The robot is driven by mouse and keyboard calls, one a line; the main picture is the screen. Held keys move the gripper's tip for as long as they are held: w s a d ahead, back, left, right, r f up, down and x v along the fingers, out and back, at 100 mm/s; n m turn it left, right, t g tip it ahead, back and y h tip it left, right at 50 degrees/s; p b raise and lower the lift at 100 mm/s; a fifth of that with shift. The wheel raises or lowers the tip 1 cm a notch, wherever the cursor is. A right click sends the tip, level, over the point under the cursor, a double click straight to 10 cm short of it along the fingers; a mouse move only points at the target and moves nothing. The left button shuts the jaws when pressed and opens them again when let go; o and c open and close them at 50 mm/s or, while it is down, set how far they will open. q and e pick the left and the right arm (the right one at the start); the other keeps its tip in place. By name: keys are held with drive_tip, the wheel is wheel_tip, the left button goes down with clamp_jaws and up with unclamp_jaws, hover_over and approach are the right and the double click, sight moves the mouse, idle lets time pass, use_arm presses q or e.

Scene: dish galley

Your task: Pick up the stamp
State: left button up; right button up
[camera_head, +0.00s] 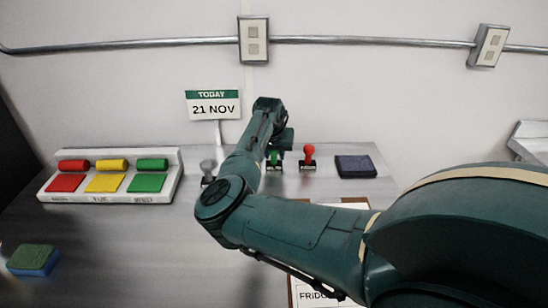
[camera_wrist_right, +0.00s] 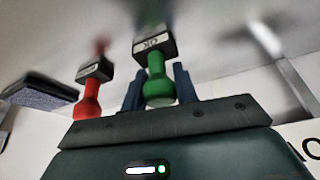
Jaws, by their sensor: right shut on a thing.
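The green-handled stamp (camera_head: 273,158) is at the back of the steel counter, partly hidden by my right arm. In the right wrist view the green stamp (camera_wrist_right: 159,85) has its green handle between the two dark blue fingers of my right gripper (camera_wrist_right: 159,88). The gripper is shut on that handle, and the black stamp block points away from the palm. I cannot tell whether the block touches the counter. A red-handled stamp (camera_head: 309,155) stands just to the right. A grey stamp (camera_head: 208,169) stands to the left, partly behind my arm. My left gripper is out of view.
A dark ink pad (camera_head: 355,166) lies to the right. A white tray (camera_head: 112,197) with red, yellow and green pads is at the left. A date sign (camera_head: 213,105) stands behind. A sponge (camera_head: 33,259) lies front left. A clipboard (camera_head: 302,292) is partly under my arm.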

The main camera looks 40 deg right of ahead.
wheel_tip(320, 180, up, 10)
drive_tip(key=shift+r+b, duration=0.1)
drive_tip(key=shift+b, duration=0.25)
drive_tip(key=o, duration=0.5)
drive_tip(key=shift+c, duration=0.2)
drive_tip(key=c, duration=0.3)
